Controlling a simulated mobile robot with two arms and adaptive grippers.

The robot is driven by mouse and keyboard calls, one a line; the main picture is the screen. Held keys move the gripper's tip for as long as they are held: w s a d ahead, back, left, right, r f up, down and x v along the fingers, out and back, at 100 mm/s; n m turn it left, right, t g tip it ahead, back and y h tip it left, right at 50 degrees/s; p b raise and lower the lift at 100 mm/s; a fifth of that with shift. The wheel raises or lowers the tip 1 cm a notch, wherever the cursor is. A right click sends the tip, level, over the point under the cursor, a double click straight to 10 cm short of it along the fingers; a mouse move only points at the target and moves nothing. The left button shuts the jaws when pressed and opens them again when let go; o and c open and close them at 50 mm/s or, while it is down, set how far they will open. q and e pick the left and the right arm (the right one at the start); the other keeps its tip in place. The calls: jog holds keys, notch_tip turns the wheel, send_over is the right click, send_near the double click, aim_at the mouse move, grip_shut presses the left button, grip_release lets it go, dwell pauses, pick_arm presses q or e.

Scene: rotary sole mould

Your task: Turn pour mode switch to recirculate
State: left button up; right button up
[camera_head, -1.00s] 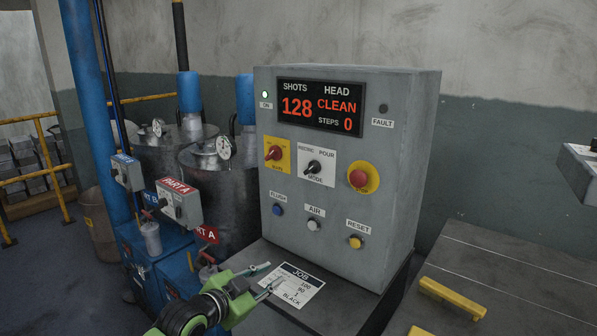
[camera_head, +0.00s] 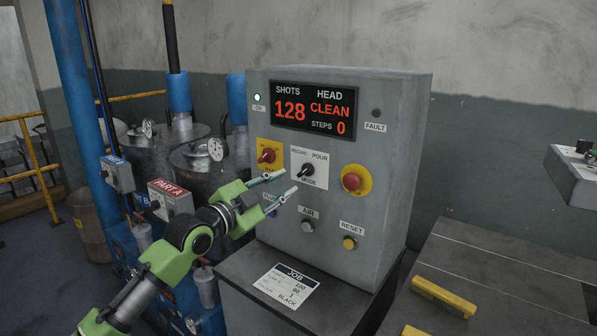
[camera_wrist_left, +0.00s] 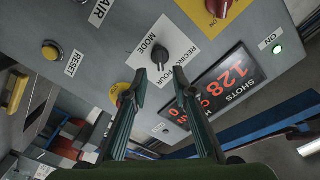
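The pour mode switch (camera_head: 308,170) is a black rotary knob on a white plate marked RECIRC, POUR and MODE, on the front of the grey control box. It also shows in the left wrist view (camera_wrist_left: 160,54), just beyond the fingertips. My left gripper (camera_head: 290,182) is open and empty, in front of the box and slightly below left of the switch. In the left wrist view, the fingers (camera_wrist_left: 161,82) are spread, with the knob ahead of the gap and not between them. My right gripper is out of view.
Close around the switch are a red knob on a yellow plate (camera_head: 267,156), a red button on a yellow disc (camera_head: 352,180), the AIR button (camera_head: 307,227) and the RESET button (camera_head: 349,243). The display (camera_head: 313,111) reads 128, CLEAN, 0. A job card (camera_head: 286,285) lies on the ledge.

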aim_at(301, 173)
pick_arm(q)
jog(key=shift+p+x, duration=0.5)
jog(key=shift+x, duration=3.1)
grip_shut()
